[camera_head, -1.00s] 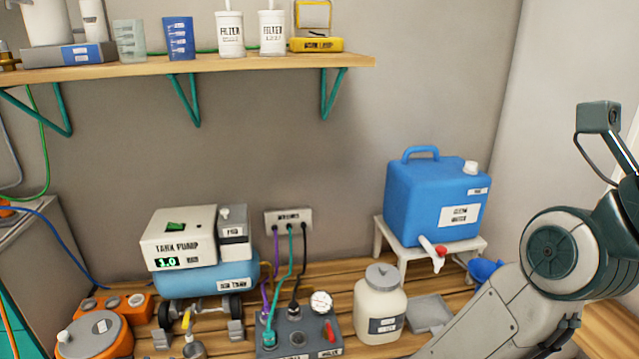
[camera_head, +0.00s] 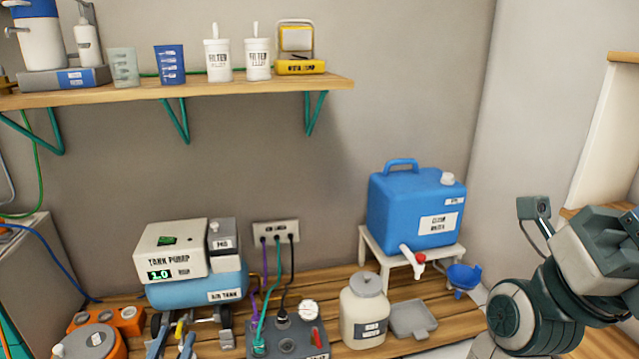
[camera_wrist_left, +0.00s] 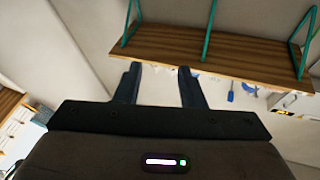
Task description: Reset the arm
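My left gripper (camera_head: 171,346) shows at the bottom edge of the head view, with only its two blue-grey fingers in sight. The fingers stand apart, with the yellow-handled valve (camera_head: 179,328) seen between or behind them. In the left wrist view the fingers (camera_wrist_left: 160,88) are also spread, with nothing held between them. My right arm (camera_head: 520,318) is folded at the lower right of the head view, beside the workbench. Its fingertips are not visible.
The tank pump (camera_head: 172,250), control box (camera_head: 290,340), cream jar (camera_head: 364,314), grey tray (camera_head: 412,318) and blue water container (camera_head: 415,212) crowd the bench. A blue funnel (camera_head: 464,277) is near my right arm. A wall shelf (camera_head: 200,92) hangs above.

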